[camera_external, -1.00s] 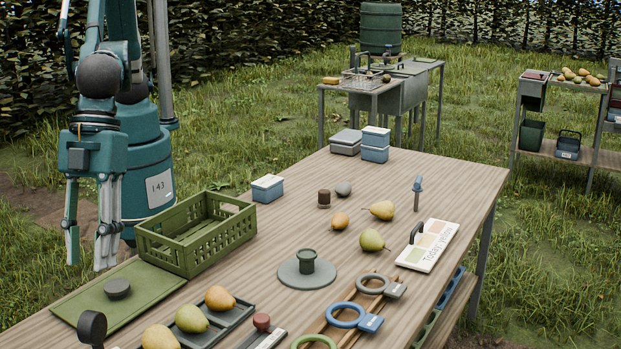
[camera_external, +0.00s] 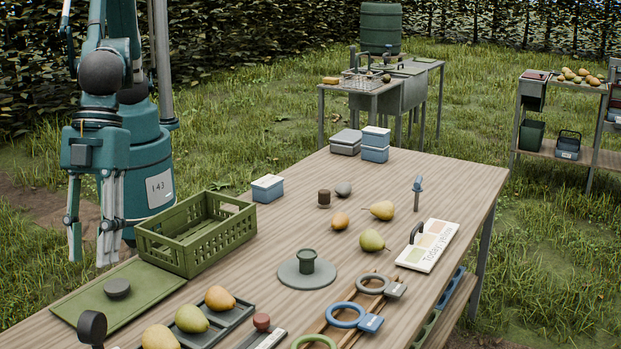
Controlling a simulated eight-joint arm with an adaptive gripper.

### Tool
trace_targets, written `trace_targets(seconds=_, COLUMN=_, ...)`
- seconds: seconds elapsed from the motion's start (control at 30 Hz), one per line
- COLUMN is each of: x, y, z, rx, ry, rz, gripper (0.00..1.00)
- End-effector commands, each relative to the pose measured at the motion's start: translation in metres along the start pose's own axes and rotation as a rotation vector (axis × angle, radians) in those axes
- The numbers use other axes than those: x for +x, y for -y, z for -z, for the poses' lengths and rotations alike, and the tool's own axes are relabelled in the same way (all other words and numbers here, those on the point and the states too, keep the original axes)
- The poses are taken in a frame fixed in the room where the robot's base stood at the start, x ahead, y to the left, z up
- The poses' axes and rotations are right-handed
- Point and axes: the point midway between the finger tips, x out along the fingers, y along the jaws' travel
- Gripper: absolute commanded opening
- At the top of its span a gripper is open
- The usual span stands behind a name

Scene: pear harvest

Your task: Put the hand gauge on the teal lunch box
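No thing is clearly labelled as the hand gauge. A small upright tool with a blue top (camera_external: 417,190) stands on the right of the table, and ring gauges with handles, one grey (camera_external: 397,291) and one blue (camera_external: 371,323), lie at the front on wooden rails. Several lidded boxes are at the back: a blue one with a pale lid (camera_external: 267,190), two stacked blue ones (camera_external: 375,154) and a grey one (camera_external: 345,148). I cannot tell which is the teal lunch box. My gripper (camera_external: 91,257) hangs open and empty beyond the table's left edge, far from these.
Pears (camera_external: 373,240), a round grey plate (camera_external: 290,280) with a green cup, and a colour card (camera_external: 428,250) occupy the table. Bare wood shows around the boxes.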

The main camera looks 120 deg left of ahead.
Motion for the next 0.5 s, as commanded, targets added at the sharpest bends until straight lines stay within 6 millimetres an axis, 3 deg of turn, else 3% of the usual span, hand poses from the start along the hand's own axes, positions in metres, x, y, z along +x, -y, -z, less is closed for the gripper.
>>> trace_targets(seconds=0.27, x=-0.042, y=0.026, z=-0.026, rx=-0.057, ry=-0.008, rz=0.029, gripper=0.33)
trace_targets(seconds=0.5, x=-0.102, y=0.058, z=-0.07, rx=-0.144, ry=-0.022, rz=0.073, gripper=0.33)
